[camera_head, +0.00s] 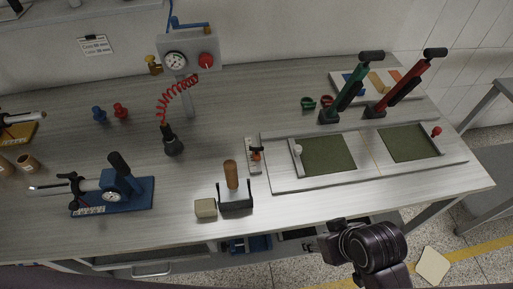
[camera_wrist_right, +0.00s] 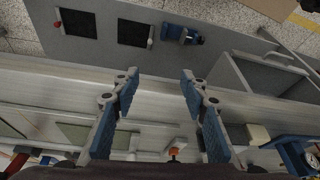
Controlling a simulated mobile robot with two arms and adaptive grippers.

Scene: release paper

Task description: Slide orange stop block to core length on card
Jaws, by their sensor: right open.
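The small orange stop block (camera_head: 257,150) sits on a narrow pale scale strip (camera_head: 253,165) on the bench, left of the grey tray. It also shows at the bottom of the right wrist view (camera_wrist_right: 174,152), beyond the fingers. The white card (camera_head: 95,45) hangs on the back wall at upper left; its small print is too blurred to read surely. My right gripper (camera_wrist_right: 158,85) is open and empty, its blue-padded fingers wide apart. In the head view it is off the bench's front edge, to the lower right of the stop block. My left gripper is not in view.
A grey tray (camera_head: 270,180) with two green panels lies right of the strip. A green-handled lever (camera_head: 345,92) and a red-handled lever (camera_head: 398,88) rise behind the tray.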

